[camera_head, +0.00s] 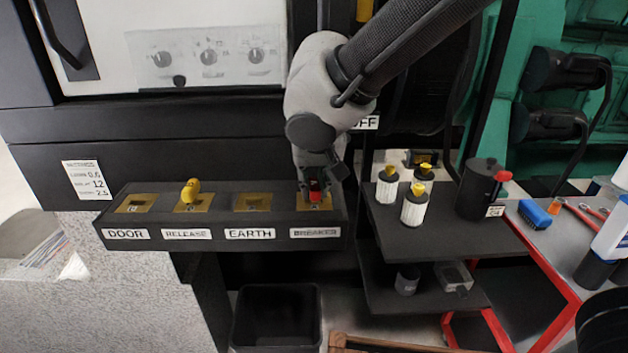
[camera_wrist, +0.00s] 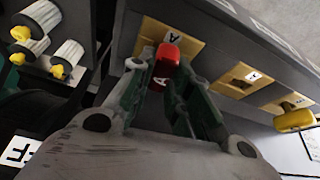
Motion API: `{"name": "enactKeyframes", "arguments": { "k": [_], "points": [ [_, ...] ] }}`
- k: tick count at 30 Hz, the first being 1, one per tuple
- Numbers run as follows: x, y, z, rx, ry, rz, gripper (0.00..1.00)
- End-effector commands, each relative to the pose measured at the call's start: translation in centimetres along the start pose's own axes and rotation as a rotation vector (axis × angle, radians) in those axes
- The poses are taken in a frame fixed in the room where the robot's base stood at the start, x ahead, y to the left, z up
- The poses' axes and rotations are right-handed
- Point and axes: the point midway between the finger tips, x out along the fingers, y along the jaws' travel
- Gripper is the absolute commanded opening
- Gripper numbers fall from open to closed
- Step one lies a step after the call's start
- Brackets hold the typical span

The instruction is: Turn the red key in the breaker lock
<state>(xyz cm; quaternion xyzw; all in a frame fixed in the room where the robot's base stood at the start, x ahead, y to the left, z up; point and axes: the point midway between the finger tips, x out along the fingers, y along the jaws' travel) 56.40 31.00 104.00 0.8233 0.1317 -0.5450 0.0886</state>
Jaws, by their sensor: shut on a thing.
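The red key (camera_head: 315,187) stands in the breaker lock (camera_head: 312,203), the rightmost brass plate on the black lock strip. The breaker label (camera_head: 315,232) is on the strip's front face.
A yellow key (camera_head: 191,190) stands in the release lock to the left. The door lock (camera_head: 136,204) and earth lock (camera_head: 252,202) hold no key.

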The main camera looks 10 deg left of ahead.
Motion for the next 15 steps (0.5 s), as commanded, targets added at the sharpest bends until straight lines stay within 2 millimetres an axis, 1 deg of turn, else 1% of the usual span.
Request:
{"name": "enactKeyframes", "arguments": {
  "k": [3,5,14,15],
  "points": [
    [0.01,-0.05,0.0,0.104,0.0,0.044,0.0],
    [0.02,0.0,0.0,0.13,0.0,0.055,0.0],
    [0.02,0.04,0.02,0.14,-0.001,0.058,0.0],
    [0.02,0.04,0.02,0.14,-0.001,0.058,0.25]
  ]
}}
